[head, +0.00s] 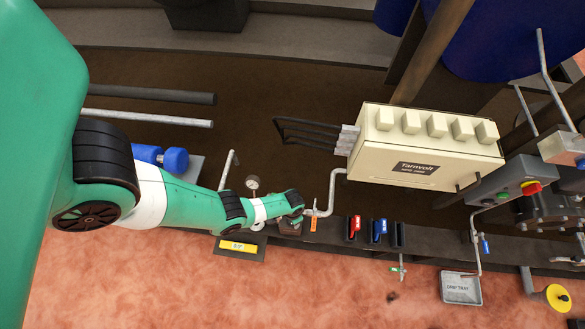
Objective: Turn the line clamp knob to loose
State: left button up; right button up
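My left arm reaches in from the left, and its gripper (295,214) is at the pipe fittings near the picture's middle. The gripper is small and dark here, and the wrist hides part of it. I cannot tell if its fingers are open or touching anything. A bent grey pipe (333,190) with a small fitting and an orange tag (313,224) is just right of the gripper. I cannot make out a line clamp knob for certain; it may be hidden by the wrist. My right gripper is not in view.
A cream Tarnvolt box (435,150) stands right of the gripper. Red (355,227) and blue (379,230) handled items sit along the dark ledge. A round gauge (252,183) is just left of the wrist.

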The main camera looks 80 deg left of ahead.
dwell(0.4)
pick_arm(q)
jog(key=o, duration=1.4)
notch_tip(320, 180, up, 12)
jog(key=p, duration=1.1)
jog(key=shift+f+p, duration=0.2)
jog(key=shift+p, duration=0.15)
